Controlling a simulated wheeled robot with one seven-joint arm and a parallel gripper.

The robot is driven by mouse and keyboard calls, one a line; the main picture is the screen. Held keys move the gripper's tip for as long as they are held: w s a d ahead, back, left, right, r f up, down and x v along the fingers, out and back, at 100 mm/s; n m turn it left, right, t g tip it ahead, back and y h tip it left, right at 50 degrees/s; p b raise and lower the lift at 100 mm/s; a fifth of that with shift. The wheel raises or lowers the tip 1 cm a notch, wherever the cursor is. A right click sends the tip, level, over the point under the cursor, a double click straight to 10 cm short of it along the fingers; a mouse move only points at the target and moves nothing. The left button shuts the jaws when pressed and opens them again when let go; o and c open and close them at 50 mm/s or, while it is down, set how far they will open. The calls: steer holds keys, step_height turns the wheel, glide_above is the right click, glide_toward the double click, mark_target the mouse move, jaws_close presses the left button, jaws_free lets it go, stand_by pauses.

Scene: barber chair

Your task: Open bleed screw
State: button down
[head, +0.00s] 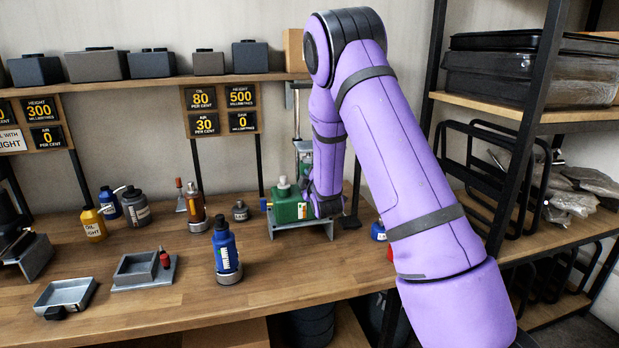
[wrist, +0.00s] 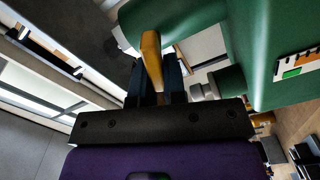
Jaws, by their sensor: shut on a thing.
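The green pump body (head: 286,209) stands on a grey metal stand on the bench, with a pale cap on top. My gripper (head: 318,204) is at its right side, partly hidden in the head view. In the wrist view the green body (wrist: 270,45) fills the upper right, with grey round fittings (wrist: 228,80) on its side. There my gripper (wrist: 157,78) has its dark fingers shut on a tapered yellow-orange piece (wrist: 151,60), close beside the green body. I cannot tell for certain whether this piece is the bleed screw. The fingertips are partly hidden behind it.
A blue bottle (head: 227,252) stands at the bench front, left of the pump. A grey open box (head: 139,266) and a metal tray (head: 65,294) lie further left. Several bottles stand behind. A shelf rack (head: 520,125) rises on the right. The bench front centre is clear.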

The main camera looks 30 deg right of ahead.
steer(key=c, duration=1.2)
jaws_free()
steer(key=v, duration=1)
steer(key=shift+s+a, duration=0.1)
steer(key=shift+s, duration=0.3)
steer(key=shift+r, duration=0.1)
steer(key=s+a+r+m+g+y, duration=0.4)
steer(key=s+a+r+m+g, duration=0.3)
steer(key=s+r, duration=0.45)
steer(key=s+a+r+m+g, duration=0.1)
steer(key=s+a+r, duration=0.1)
steer(key=s, duration=0.5)
steer(key=s+a+r+m+g, duration=0.1)
steer(key=s+a+r+g, duration=0.1)
steer(key=s, duration=0.6)
steer(key=s+a+r+m+g+y, duration=0.1)
steer(key=s+a+r+g, duration=0.1)
steer(key=s, duration=0.6)
steer(key=shift+s+a+r+m, duration=0.2)
steer(key=shift+a+r+m, duration=0.1)
steer(key=shift+r, duration=0.35)
